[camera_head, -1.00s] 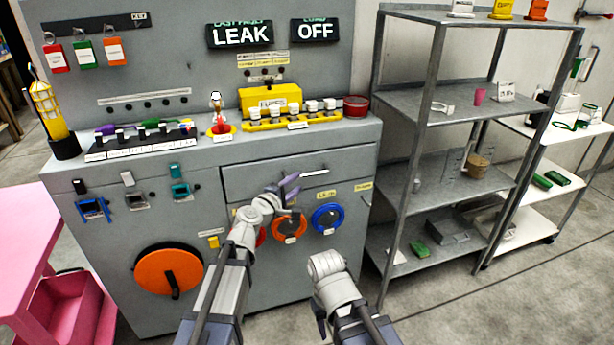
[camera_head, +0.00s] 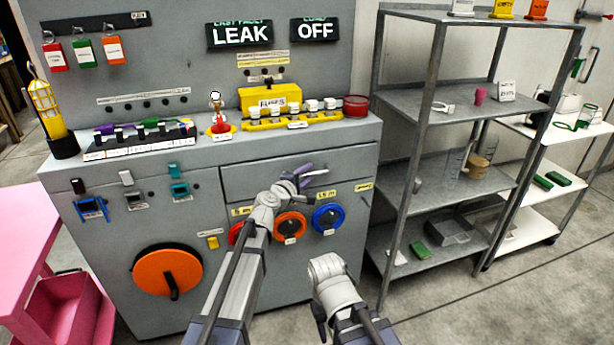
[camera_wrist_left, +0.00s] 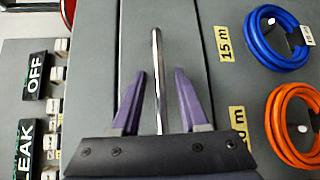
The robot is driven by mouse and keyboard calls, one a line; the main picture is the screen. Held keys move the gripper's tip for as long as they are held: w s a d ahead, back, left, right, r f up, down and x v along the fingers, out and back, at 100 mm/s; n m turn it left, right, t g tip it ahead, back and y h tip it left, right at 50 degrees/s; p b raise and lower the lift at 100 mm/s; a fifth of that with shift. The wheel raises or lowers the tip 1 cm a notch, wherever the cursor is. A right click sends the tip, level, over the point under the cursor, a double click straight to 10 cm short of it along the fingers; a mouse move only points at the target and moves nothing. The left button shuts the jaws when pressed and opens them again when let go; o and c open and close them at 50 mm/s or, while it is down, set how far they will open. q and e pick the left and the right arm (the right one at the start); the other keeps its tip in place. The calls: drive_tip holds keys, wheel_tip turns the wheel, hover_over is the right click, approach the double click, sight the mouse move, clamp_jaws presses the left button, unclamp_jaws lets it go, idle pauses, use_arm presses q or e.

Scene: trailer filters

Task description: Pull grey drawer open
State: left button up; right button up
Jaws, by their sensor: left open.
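The grey drawer (camera_head: 340,171) is a wide panel near the top right of the grey cabinet's front, and it looks shut. Its metal bar handle (camera_wrist_left: 157,75) runs between the two purple fingers in the left wrist view. My left gripper (camera_head: 303,176) is at the handle in the head view. Its fingers (camera_wrist_left: 160,95) are open, one on each side of the bar, with gaps visible on both sides. My right arm (camera_head: 335,285) is low in front of the cabinet. Its gripper's fingers do not show clearly.
Blue (camera_head: 328,219) and orange (camera_head: 289,226) hose coils hang just below the drawer. An orange reel (camera_head: 168,271) is lower left. The cabinet top (camera_head: 355,127) carries several items. A metal shelf (camera_head: 440,103) stands close on the right, and a pink cart (camera_head: 28,235) on the left.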

use_arm(q)
drive_tip(key=shift+c, duration=0.2)
clamp_jaws()
idle(1.1)
